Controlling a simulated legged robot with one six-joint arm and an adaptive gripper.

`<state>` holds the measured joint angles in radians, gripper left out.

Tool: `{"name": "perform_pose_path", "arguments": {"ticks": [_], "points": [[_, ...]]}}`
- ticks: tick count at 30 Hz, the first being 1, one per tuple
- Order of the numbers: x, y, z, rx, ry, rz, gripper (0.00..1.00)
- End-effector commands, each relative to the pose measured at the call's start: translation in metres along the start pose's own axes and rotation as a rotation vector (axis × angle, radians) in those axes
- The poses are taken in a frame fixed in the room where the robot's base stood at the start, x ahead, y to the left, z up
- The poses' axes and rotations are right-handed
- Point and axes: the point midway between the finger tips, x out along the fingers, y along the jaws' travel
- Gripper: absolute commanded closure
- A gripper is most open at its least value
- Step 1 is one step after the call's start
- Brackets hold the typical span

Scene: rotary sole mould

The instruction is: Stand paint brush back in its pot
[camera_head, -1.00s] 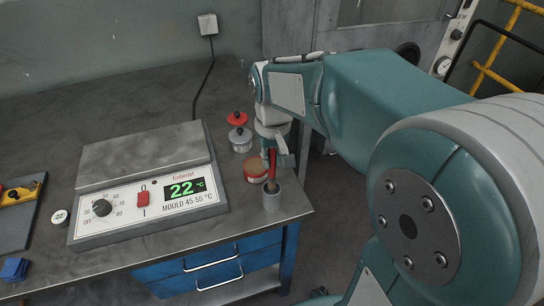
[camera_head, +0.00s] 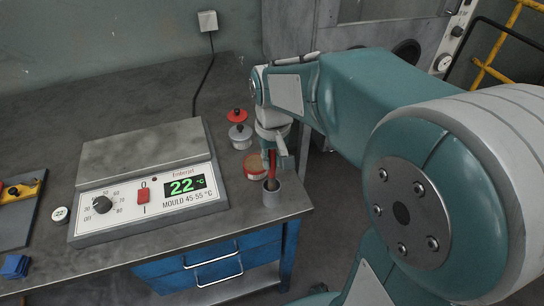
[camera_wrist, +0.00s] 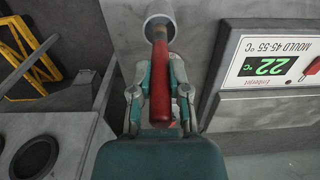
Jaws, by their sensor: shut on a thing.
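The paint brush has a red handle (camera_head: 271,160) and stands nearly upright in the head view. Its dark lower end is at the mouth of the grey round pot (camera_head: 272,198) and appears inside the rim; how deep it goes is hidden. The pot stands near the bench's front right corner. My gripper (camera_head: 274,152) is above the pot, shut on the brush handle. In the wrist view the gripper's fingers (camera_wrist: 159,92) flank the red handle (camera_wrist: 160,75), and the pot (camera_wrist: 159,11) is at the handle's far end.
A round tin with a red rim (camera_head: 255,166) stands close behind the pot. A grey-lidded tin (camera_head: 240,137) and a red-topped tin (camera_head: 237,115) are farther back. The mould heater (camera_head: 150,185) with a lit display is to the left. The bench edge is close on the right.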

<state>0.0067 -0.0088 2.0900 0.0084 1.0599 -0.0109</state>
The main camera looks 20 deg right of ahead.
Motion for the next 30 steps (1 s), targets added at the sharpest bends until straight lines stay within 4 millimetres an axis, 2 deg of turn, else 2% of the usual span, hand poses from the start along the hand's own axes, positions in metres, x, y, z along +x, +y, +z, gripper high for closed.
{"name": "perform_pose_path", "arguments": {"ticks": [30], "points": [[0.022,0.000,0.000,0.000,0.000,0.000,1.00]]}}
